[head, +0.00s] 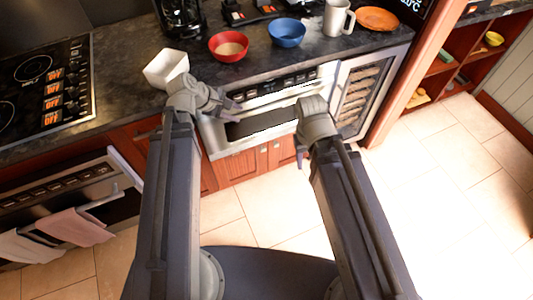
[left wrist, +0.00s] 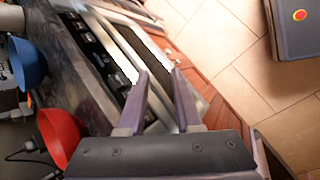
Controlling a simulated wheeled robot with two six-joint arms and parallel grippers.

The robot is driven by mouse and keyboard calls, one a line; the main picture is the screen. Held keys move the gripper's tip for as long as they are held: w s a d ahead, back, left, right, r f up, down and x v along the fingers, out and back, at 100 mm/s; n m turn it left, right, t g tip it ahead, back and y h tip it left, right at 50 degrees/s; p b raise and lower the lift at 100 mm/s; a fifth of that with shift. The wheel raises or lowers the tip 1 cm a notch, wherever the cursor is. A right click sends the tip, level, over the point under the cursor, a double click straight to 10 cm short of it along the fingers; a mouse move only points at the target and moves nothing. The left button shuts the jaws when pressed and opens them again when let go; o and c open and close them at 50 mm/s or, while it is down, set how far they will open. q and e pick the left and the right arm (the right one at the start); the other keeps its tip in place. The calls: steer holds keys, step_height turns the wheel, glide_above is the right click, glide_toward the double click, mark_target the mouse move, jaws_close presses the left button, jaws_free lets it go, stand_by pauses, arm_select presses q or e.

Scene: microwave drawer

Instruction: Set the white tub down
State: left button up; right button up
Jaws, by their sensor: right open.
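The white tub (head: 166,67) stands upright on the dark countertop near its front edge, between the cooktop and the red bowl. It looks empty, and my left wrist covers a little of its lower right side. My left gripper (head: 231,108) is to the right of the tub, apart from it, with its fingers pointing at the microwave drawer front. In the left wrist view my left gripper (left wrist: 159,73) shows a gap between its fingers and holds nothing. My right gripper (head: 301,151) is open, pointing down in front of the microwave drawer (head: 262,122). The tub does not show in the left wrist view.
On the counter (head: 125,62) stand a red bowl (head: 229,47), a blue bowl (head: 287,33), a white mug (head: 336,18), an orange plate (head: 377,18) and a coffee maker (head: 180,15). A cooktop (head: 45,80) lies left. A wine rack (head: 362,92) is right of the drawer.

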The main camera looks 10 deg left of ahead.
arm_select(q)
steer(key=s+d+f+m+g+y, duration=0.2)
steer(key=s+d+m, duration=0.4)
steer(key=m, duration=0.3)
steer(key=s+d+f+m+g+y, duration=0.2)
steer(key=s+d+m, duration=0.4)
steer(key=m, duration=0.3)
steer(key=g+y, duration=0.1)
steer(key=y, duration=0.1)
steer(key=shift+s+m+y, duration=0.15)
steer(key=shift+m+y, duration=0.15)
steer(key=shift+m, duration=0.1)
